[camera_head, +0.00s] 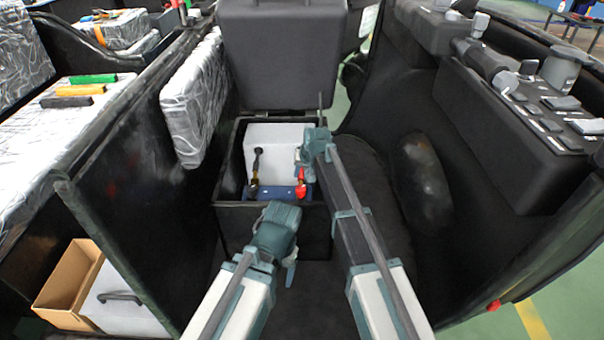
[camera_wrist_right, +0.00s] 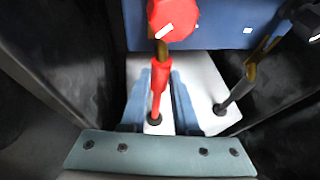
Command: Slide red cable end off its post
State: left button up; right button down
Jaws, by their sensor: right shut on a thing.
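The red cable end (camera_head: 301,188) is at the blue battery (camera_head: 272,192) inside a black open box. In the right wrist view, its red cap (camera_wrist_right: 172,20) sits against the battery (camera_wrist_right: 228,22), with a brassy piece below it and a red sleeve (camera_wrist_right: 157,88) running to a dark hole in a white panel. The post under the cap is hidden. My right gripper (camera_head: 302,158) reaches into the box; its two blue fingers (camera_wrist_right: 160,95) stand either side of the red sleeve, shut on the cable. My left gripper (camera_head: 290,270) hangs in front of the box, its jaw opening unclear.
A black cable (camera_head: 256,165) with a brassy end stands left of the red one. The box's walls (camera_head: 228,165) close in around the battery, and a raised dark lid (camera_head: 282,55) stands behind. A dark panel (camera_head: 140,150) rises at left.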

jog(key=w, duration=0.5)
jog(key=shift+w, duration=0.25)
jog(key=c, duration=0.7)
grip_release()
jog(key=shift+o, duration=0.2)
jog(key=shift+r, duration=0.1)
jog(key=p+v, duration=1.2)
jog(key=v, duration=0.1)
jog(key=shift+r, duration=0.3)
